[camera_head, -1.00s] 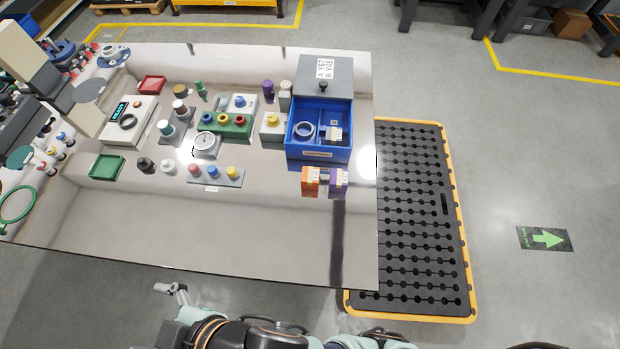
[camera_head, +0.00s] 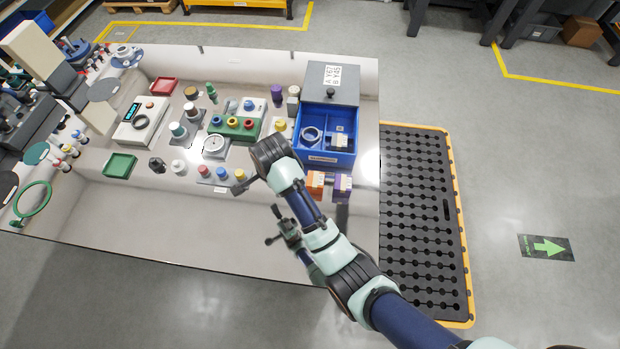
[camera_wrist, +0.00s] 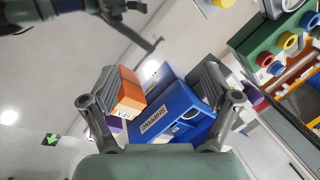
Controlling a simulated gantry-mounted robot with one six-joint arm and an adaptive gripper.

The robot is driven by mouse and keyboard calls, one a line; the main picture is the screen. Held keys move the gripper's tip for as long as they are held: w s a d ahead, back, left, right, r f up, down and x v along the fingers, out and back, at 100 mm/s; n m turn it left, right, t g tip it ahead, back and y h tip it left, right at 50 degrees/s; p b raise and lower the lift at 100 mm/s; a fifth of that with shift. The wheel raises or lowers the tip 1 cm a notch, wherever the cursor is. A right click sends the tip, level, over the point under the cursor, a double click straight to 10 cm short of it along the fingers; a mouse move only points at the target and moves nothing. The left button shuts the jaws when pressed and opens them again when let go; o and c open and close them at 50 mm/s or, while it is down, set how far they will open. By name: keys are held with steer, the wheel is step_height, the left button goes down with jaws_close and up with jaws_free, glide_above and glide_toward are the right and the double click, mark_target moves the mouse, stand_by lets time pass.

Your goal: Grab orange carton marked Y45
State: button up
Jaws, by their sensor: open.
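The orange carton (camera_head: 314,181) stands on the table in front of the blue bin (camera_head: 318,158), at the left of a purple carton (camera_head: 342,184). My arm passes close beside it in the head view. In the wrist view the orange carton (camera_wrist: 129,92) shows beyond the left finger, with a pale label that seems to read Y-45. My gripper (camera_wrist: 162,98) is open and empty, its two fingers spread wide. The carton lies within the picture gap between them, nearer the left finger, and appears apart from both. Part of the purple carton (camera_wrist: 112,122) shows below it.
The blue bin holds a ring (camera_head: 311,135) and a pale carton (camera_head: 339,141). A grey lid (camera_head: 332,82) behind it lists Y67 and Y45. Coloured knobs and a dial gauge (camera_head: 215,145) stand to the left. The table's front is clear.

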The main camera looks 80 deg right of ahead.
mark_target(316, 179)
steer(key=s+d+f+m+g, duration=0.1)
steer(key=s+d+m, duration=0.1)
steer(key=s+m, duration=0.1)
steer(key=s+d+f+m+y, duration=0.1)
steer(key=s+d+m, duration=0.2)
steer(key=s, duration=0.1)
steer(key=s+d+f+m+g+y, duration=0.1)
steer(key=s+d+m, duration=0.2)
steer(key=s, duration=0.1)
steer(key=shift+s+f+g+p, duration=0.1)
steer(key=shift+f+g+p, duration=0.15)
steer(key=shift+g+p, duration=0.05)
steer(key=shift+s+f, duration=0.1)
steer(key=shift+s, duration=0.05)
step_height(316, 179, down, 3)
steer(key=shift+a+r+b, duration=0.1)
steer(key=shift+r+b, duration=0.1)
steer(key=shift+b, duration=0.35)
step_height(316, 179, down, 5)
steer(key=shift+s+a+f+b, duration=0.15)
steer(key=shift+f+b, duration=0.05)
steer(key=shift+b, duration=0.9)
steer(key=shift+r, duration=0.1)
steer(key=c, duration=1.4)
step_height(316, 179, up, 20)
steer(key=p, duration=0.9)
